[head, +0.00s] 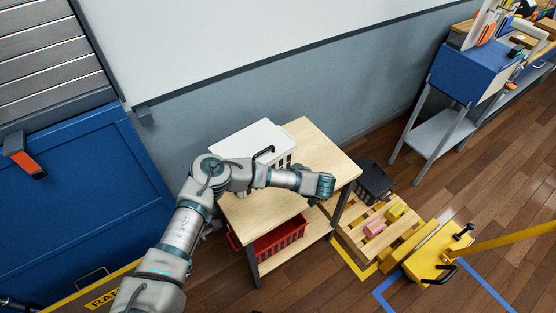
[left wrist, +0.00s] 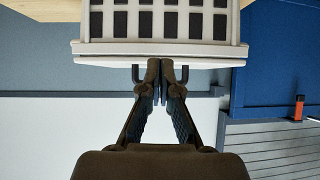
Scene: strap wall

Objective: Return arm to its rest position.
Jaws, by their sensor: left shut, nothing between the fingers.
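My left arm comes in from the lower left in the head view and bends over the wooden table (head: 292,131). Its wrist end (head: 322,186) is above the table's right part; the fingers are not clearly visible there. In the left wrist view my left gripper (left wrist: 161,80) is shut with nothing between its fingers. The fingers point toward the white slotted crate (left wrist: 110,47) and overlap the middle of its black handle (left wrist: 183,75). I cannot tell whether they touch it. The crate also shows on the table in the head view (head: 245,140). My right gripper is not in view.
A red basket (head: 280,240) sits on the table's lower shelf. A black crate (head: 374,181) and a pallet (head: 385,240) with pink and yellow blocks stand right of the table, beside a yellow pallet jack (head: 430,262). A blue cabinet (head: 90,190) is at left.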

